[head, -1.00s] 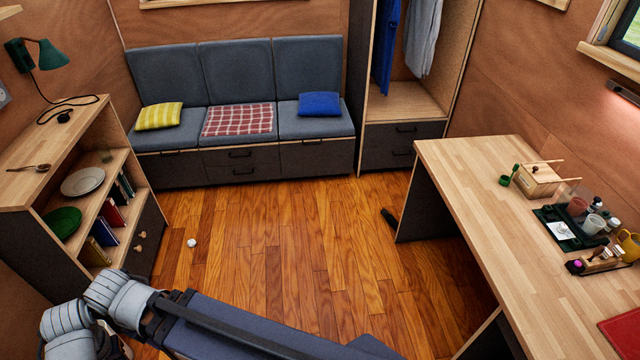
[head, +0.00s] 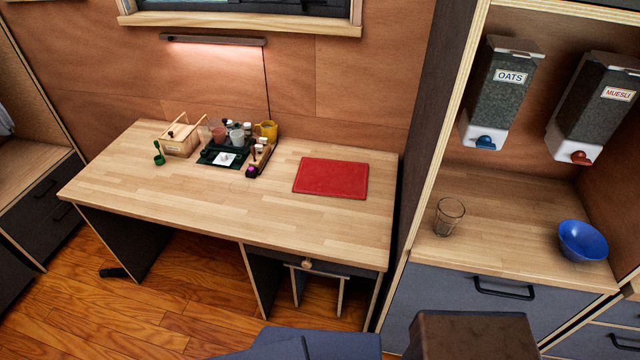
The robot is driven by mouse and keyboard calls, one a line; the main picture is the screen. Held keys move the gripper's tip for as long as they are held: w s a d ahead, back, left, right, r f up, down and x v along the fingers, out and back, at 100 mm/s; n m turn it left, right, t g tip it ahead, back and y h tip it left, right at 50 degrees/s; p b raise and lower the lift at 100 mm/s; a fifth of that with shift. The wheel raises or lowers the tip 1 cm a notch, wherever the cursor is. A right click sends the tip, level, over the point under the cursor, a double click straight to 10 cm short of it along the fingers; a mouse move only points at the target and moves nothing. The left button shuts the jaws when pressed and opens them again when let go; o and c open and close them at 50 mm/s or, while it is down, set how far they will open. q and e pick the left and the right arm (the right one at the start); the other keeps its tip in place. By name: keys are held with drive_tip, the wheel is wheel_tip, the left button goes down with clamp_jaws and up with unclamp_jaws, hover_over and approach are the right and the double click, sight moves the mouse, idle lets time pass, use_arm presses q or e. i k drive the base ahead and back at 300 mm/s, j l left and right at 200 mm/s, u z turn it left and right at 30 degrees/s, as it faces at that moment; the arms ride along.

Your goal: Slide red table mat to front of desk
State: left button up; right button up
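The red table mat (head: 331,178) lies flat on the right part of the wooden desk (head: 200,212), toward the back. A strip of bare desktop lies between the mat and the desk's front edge. Neither of my grippers is in the head view. Nothing touches or covers the mat.
A wooden box (head: 181,139), a dark green tray (head: 211,157) with cups and jars, a yellow mug (head: 267,130) and a small wooden holder (head: 260,160) stand left of the mat. A counter on the right holds a glass (head: 448,217) and a blue bowl (head: 582,240).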

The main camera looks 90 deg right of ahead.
sight(325, 177)
drive_tip(key=z, duration=3.05)
